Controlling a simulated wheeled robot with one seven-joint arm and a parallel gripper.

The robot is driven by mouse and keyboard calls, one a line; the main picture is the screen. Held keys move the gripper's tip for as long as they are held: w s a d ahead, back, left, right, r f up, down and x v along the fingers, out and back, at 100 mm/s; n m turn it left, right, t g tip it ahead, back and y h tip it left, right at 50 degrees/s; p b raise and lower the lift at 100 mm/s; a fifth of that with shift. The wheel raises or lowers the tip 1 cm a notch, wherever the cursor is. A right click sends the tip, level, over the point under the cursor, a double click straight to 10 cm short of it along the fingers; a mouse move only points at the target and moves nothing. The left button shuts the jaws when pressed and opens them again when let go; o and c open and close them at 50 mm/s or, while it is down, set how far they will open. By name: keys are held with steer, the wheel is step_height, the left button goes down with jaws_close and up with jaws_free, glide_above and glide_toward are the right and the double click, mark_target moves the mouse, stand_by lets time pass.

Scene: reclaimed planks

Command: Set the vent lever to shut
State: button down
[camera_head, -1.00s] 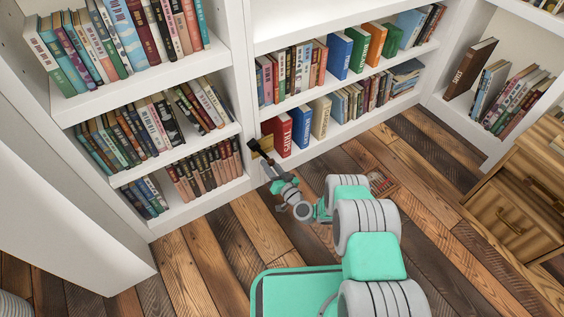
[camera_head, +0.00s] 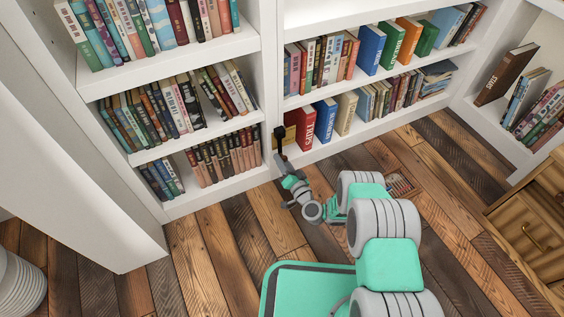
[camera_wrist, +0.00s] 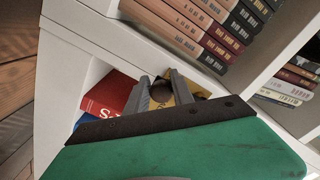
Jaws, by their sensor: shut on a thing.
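The vent lever's brass-yellow plate (camera_head: 290,135) is at the bookcase's inner upright, low down beside a red book. A dark lever part (camera_head: 279,132) stands nearly upright in front of its left side. My gripper (camera_head: 281,154) reaches up to it from below. In the wrist view, the two grey fingers of my gripper (camera_wrist: 161,92) close around a dark rounded piece, the lever's handle (camera_wrist: 161,87), with the yellow plate (camera_wrist: 184,91) behind it. The fingers hide much of the lever, and no markings for its settings can be read.
White bookshelves full of books surround the plate; a red book (camera_head: 301,128) stands just right of it. A wooden cabinet (camera_head: 530,220) is at the right. A white ribbed round object (camera_head: 20,285) stands at lower left. Plank floor (camera_head: 210,245) is open at left.

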steer(key=shift+w+r, duration=0.45)
steer(key=shift+r, duration=0.3)
steer(key=c, duration=1.4)
jaws_free()
steer(key=shift+d+t, duration=0.15)
steer(key=shift+t, duration=0.15)
steer(key=o, duration=0.3)
steer(key=shift+s+f, duration=0.15)
steer(key=shift+f, duration=0.05)
steer(key=shift+s+d+f, duration=0.1)
steer(key=shift+s, duration=0.3)
steer(key=p+v, duration=0.1)
steer(key=v, duration=0.1)
steer(key=p+v, duration=0.1)
steer(key=v, duration=0.1)
steer(key=p+v, duration=0.1)
steer(key=shift+s+d+r+p, duration=0.3)
steer(key=shift+s+d+f, duration=0.25)
steer(key=shift+s, duration=0.25)
steer(key=shift+c, duration=0.2)
